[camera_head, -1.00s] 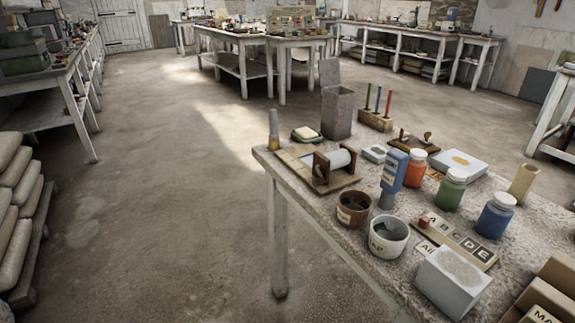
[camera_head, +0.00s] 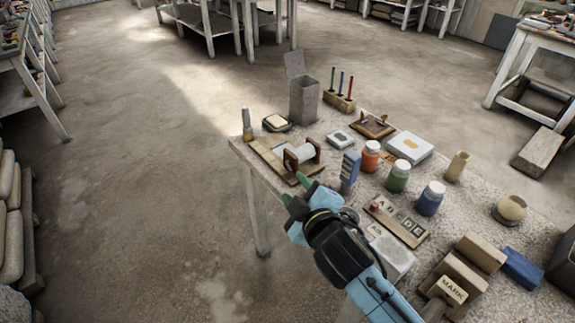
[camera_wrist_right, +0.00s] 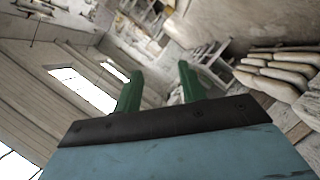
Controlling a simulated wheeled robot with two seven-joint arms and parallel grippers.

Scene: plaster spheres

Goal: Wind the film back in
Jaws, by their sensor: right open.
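A winder with a pale roll of film (camera_head: 301,156) between dark reddish-brown end pieces sits on a wooden board (camera_head: 272,158) at the table's far left corner. My right gripper (camera_head: 295,189) is in front of the winder in the head view, its green fingers pointing up and left. In the right wrist view the two green fingers (camera_wrist_right: 158,88) stand apart with nothing between them. That view shows the room, not the winder. I cannot tell how far the gripper is from the roll. My left gripper is not in view.
The speckled table (camera_head: 335,125) is crowded. A tall open grey box (camera_head: 303,100), a soap dish (camera_head: 277,122), a blue block (camera_head: 349,168) and jars (camera_head: 397,176) stand near the winder. Stacked sacks (camera_head: 10,215) lie at far left. The floor left of the table is clear.

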